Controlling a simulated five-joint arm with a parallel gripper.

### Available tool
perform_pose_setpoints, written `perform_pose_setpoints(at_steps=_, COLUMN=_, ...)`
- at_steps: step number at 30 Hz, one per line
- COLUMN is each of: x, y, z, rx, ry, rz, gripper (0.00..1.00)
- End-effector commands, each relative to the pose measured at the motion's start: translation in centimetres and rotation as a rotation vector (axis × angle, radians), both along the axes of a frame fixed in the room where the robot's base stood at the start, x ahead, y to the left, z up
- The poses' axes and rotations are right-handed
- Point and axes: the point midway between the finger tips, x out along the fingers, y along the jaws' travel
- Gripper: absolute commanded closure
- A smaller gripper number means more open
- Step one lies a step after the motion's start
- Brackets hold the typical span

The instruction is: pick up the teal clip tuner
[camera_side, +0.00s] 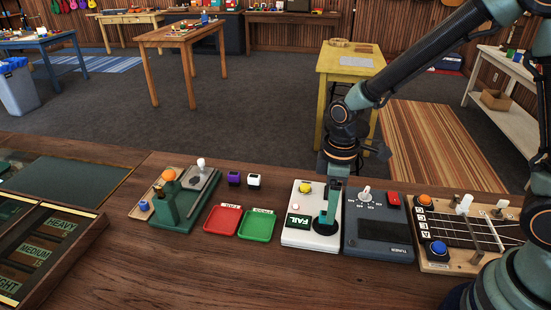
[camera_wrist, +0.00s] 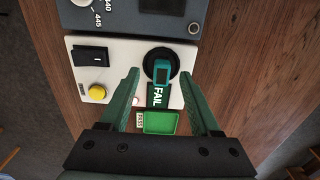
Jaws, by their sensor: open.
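The teal clip tuner (camera_wrist: 161,71) sits on the round black pad of a white tester box (camera_wrist: 82,67) in the wrist view. In the side view I cannot pick the tuner out behind my fingers, above the tester's front (camera_side: 298,239). My gripper (camera_wrist: 160,75) is open in the wrist view, one finger to each side of the tuner with gaps between. In the side view my gripper (camera_side: 327,210) points down over the right part of the tester. The tester's display (camera_side: 298,221) reads FAIL.
A red tray (camera_side: 222,219) and a green tray (camera_side: 259,226) lie left of the tester. Behind them are a purple block (camera_side: 234,179) and a white block (camera_side: 254,181). A dark tuner box (camera_side: 378,229) stands close on the right. A dark green stand (camera_side: 185,202) is farther left.

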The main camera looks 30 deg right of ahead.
Motion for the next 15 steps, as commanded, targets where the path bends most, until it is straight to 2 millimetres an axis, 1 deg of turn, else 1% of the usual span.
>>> perform_pose_setpoints(at_steps=1, x=-0.2, y=0.2, z=-0.9, rx=-0.001, ry=0.006, rz=0.001, gripper=0.36)
perform_pose_setpoints(at_steps=3, x=-0.3, y=0.4, z=-2.0, rx=-0.001, ry=0.006, rz=0.001, gripper=0.36)
perform_pose_setpoints(at_steps=6, x=-0.2, y=0.3, z=-3.0, rx=-0.001, ry=0.005, rz=0.0, gripper=0.36)
perform_pose_setpoints(at_steps=10, x=-0.2, y=0.3, z=-3.7, rx=-0.001, ry=0.002, rz=0.0, gripper=0.36)
perform_pose_setpoints(at_steps=15, x=-0.1, y=0.3, z=-3.7, rx=0.0, ry=0.0, rz=-0.001, gripper=0.36)
